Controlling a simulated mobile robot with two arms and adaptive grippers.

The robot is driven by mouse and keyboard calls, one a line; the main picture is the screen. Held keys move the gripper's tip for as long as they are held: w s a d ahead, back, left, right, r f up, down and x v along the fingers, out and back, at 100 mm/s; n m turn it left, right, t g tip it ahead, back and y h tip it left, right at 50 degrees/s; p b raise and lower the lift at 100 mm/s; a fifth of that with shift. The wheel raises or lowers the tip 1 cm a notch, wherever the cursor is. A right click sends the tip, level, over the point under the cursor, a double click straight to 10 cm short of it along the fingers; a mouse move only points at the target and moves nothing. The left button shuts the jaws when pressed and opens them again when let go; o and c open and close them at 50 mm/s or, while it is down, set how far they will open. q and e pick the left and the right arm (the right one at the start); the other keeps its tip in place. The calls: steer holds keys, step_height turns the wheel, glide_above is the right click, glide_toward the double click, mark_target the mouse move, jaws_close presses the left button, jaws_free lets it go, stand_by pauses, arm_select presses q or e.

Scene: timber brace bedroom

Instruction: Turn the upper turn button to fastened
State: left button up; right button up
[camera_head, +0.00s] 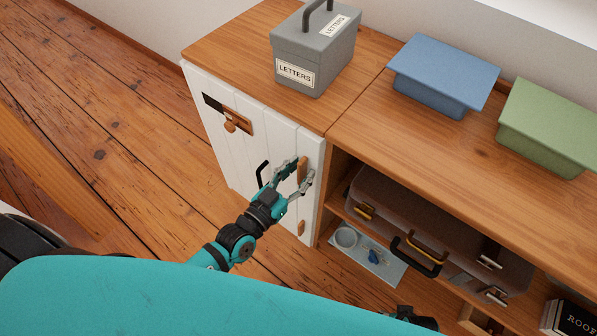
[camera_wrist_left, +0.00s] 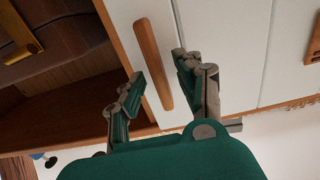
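The upper turn button (camera_head: 302,170) is a long wooden piece on the white door (camera_head: 280,140), near its right edge. It stands roughly upright, along the door edge. My left gripper (camera_head: 292,174) is at this button, with its fingers apart. In the left wrist view, the button (camera_wrist_left: 152,62) lies between the two open fingers (camera_wrist_left: 160,80), with gaps showing on both sides. A lower wooden turn button (camera_head: 301,227) sits further down the same door edge. At the bottom of the head view, a dark part (camera_head: 410,318) may be my right gripper; its fingers cannot be made out.
The door has a wooden knob piece on a dark plate (camera_head: 228,113) and a black handle (camera_head: 262,175). A grey letters box (camera_head: 315,55), blue box (camera_head: 443,78) and green box (camera_head: 545,130) stand on top. The open shelf beside holds a brown suitcase (camera_head: 400,215) and a tray (camera_head: 390,268).

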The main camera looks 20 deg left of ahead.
steer(key=shift+s, duration=0.2)
arm_select(q)
steer(key=shift+c, duration=0.7)
jaws_close()
arm_select(e)
steer(key=shift+s+f, duration=0.2)
steer(key=shift+s, duration=0.05)
